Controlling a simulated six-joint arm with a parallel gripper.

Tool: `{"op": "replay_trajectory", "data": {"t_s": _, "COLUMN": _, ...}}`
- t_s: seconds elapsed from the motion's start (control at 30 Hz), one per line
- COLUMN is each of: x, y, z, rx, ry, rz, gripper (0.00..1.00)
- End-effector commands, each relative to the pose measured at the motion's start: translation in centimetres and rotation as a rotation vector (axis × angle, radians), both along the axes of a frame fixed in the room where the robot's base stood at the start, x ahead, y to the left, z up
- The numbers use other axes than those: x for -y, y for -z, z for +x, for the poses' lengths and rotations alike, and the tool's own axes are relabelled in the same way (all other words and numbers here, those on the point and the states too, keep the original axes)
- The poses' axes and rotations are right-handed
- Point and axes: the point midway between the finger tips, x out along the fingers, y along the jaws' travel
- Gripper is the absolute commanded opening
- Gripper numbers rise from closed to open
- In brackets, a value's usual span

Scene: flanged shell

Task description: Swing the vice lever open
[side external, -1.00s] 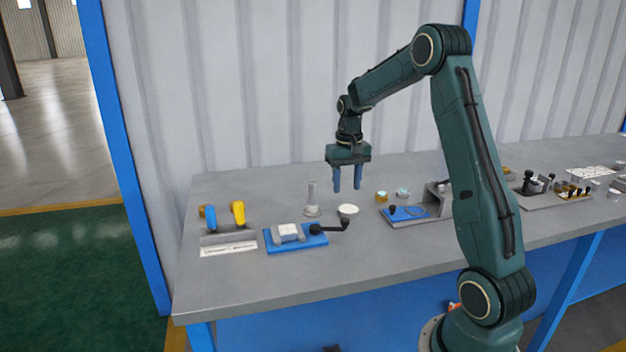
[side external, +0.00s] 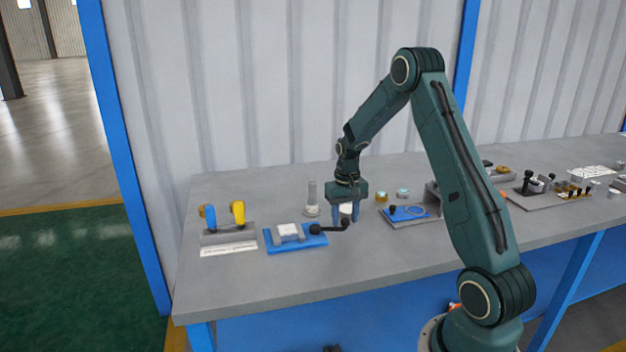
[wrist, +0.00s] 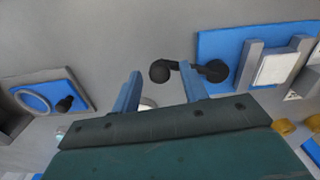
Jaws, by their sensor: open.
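The vice (side external: 290,234) is a blue base with grey jaws holding a white block, at the left middle of the bench. Its black lever (side external: 332,228) sticks out to the right and ends in an upright knob (side external: 345,222). My gripper (side external: 345,218) is open and low, pointing down by the knob. In the wrist view, the blue fingers of my gripper (wrist: 160,85) are spread, and the lever knob (wrist: 160,71) shows between the fingertips. The lever arm runs past the right fingertip to the vice (wrist: 225,55). I cannot tell whether a finger touches it.
A white round disc (wrist: 147,102) lies beneath my gripper. A grey post (side external: 312,198) stands behind the vice. A stand with blue and yellow handles (side external: 228,228) is to the left. A grey fixture with a blue plate (side external: 412,214) is to the right. The front of the bench is clear.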

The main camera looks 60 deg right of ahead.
Motion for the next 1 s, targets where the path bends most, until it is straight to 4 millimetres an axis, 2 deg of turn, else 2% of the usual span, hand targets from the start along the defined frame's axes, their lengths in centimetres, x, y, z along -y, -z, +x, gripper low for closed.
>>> {"op": "replay_trajectory", "data": {"t_s": 0.17, "x": -0.01, "y": 0.00, "z": -0.01, "rx": 0.000, "ry": 0.000, "rz": 0.000, "gripper": 0.44}}
{"op": "replay_trajectory", "data": {"t_s": 0.3, "x": -0.01, "y": -0.01, "z": -0.01, "rx": -0.001, "ry": 0.000, "rz": 0.001, "gripper": 0.16}}
{"op": "replay_trajectory", "data": {"t_s": 0.4, "x": -0.01, "y": -0.02, "z": -0.01, "rx": -0.001, "ry": 0.000, "rz": 0.001, "gripper": 0.00}}
{"op": "replay_trajectory", "data": {"t_s": 0.77, "x": -0.16, "y": -0.04, "z": -0.08, "rx": -0.001, "ry": 0.018, "rz": 0.001, "gripper": 0.00}}
{"op": "replay_trajectory", "data": {"t_s": 1.0, "x": -0.85, "y": -0.03, "z": -0.39, "rx": -0.001, "ry": 0.101, "rz": 0.002, "gripper": 0.00}}
